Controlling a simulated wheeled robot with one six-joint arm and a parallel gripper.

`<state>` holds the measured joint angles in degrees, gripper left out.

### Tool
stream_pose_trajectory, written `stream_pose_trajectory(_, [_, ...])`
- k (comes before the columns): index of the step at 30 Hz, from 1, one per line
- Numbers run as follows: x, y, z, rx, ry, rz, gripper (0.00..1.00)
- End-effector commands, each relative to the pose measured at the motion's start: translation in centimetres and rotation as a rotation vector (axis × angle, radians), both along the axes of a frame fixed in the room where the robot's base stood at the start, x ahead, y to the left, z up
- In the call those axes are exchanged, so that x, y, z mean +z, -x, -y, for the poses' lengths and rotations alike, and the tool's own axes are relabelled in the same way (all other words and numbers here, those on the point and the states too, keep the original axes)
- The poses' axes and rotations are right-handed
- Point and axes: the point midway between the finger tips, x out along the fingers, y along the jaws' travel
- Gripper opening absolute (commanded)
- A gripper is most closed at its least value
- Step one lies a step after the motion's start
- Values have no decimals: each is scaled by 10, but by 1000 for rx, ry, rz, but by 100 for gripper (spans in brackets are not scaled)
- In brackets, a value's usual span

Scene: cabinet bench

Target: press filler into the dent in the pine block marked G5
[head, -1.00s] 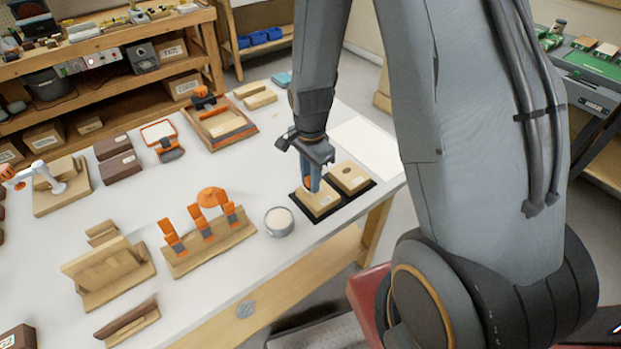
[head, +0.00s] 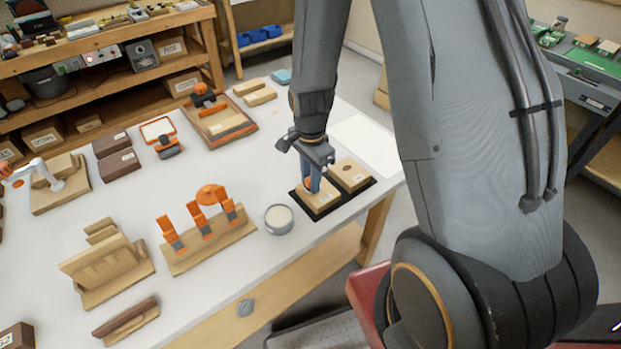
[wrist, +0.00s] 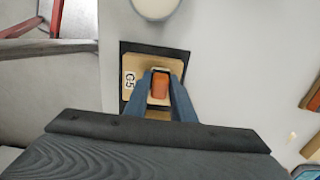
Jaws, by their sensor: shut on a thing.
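The pine block marked G5 (wrist: 128,78) lies on a black mat (wrist: 126,48) in the wrist view. In the head view this block (head: 321,200) is the nearer of two on the mat. My gripper (head: 311,188) points down over it, its fingers close to its top. In the wrist view my gripper (wrist: 160,78) is shut on an orange-handled tool (wrist: 160,88). The tool's working end and the dent are hidden, so I cannot tell whether they touch. A round tin with pale contents (head: 279,219) stands left of the mat.
A second pine block (head: 350,172) with a dark round spot lies beside the first. A wooden rack with orange-handled tools (head: 208,240) stands left of the tin. A white sheet (head: 365,146) lies behind the mat. The bench's front edge is close to the mat.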

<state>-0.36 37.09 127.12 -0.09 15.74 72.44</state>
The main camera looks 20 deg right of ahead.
Motion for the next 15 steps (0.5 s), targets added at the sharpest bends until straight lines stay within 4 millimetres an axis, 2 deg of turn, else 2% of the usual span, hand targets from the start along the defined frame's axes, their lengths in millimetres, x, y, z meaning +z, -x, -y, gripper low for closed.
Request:
stream_pose_trajectory(7, [0,-1,3,-1,0,0,5])
stream_pose_trajectory(15, [1,-5,17,-2,0,0,5])
